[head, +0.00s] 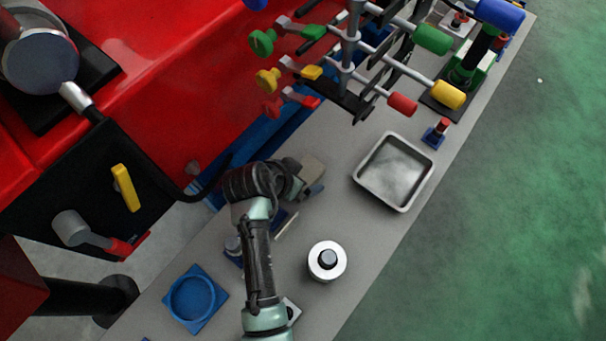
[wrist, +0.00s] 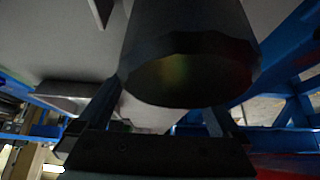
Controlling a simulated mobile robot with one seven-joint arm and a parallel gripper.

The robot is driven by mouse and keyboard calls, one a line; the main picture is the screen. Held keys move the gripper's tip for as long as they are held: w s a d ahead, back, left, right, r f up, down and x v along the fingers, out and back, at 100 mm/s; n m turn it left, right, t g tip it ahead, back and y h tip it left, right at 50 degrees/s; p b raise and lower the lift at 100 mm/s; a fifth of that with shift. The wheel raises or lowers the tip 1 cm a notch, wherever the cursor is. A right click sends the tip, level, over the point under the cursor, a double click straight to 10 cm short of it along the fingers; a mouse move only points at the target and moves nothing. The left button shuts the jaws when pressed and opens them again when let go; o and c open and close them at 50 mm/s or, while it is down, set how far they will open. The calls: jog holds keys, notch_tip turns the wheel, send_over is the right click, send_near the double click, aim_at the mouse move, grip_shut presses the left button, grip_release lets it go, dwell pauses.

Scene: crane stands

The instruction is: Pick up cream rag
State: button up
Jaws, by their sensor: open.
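My gripper (head: 302,184) is over the grey bench beside this patch, mostly hidden by my wrist. In the wrist view my gripper (wrist: 163,112) has its two dark fingers apart. A large dark round body fills the upper middle there and hides much of the space beyond. I see no clear cream cloth between the fingers.
A grey metal tray (head: 394,172) lies to the right on the bench. A white round piece with a dark knob (head: 327,261) stands nearer, and a blue round holder (head: 195,299) is at lower left. A rack with coloured handles (head: 350,60) stands behind, beside the red cabinet (head: 180,80).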

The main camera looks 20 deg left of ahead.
jog(key=c, duration=1.3)
notch_tip(320, 180, up, 10)
jog(key=p, duration=0.1)
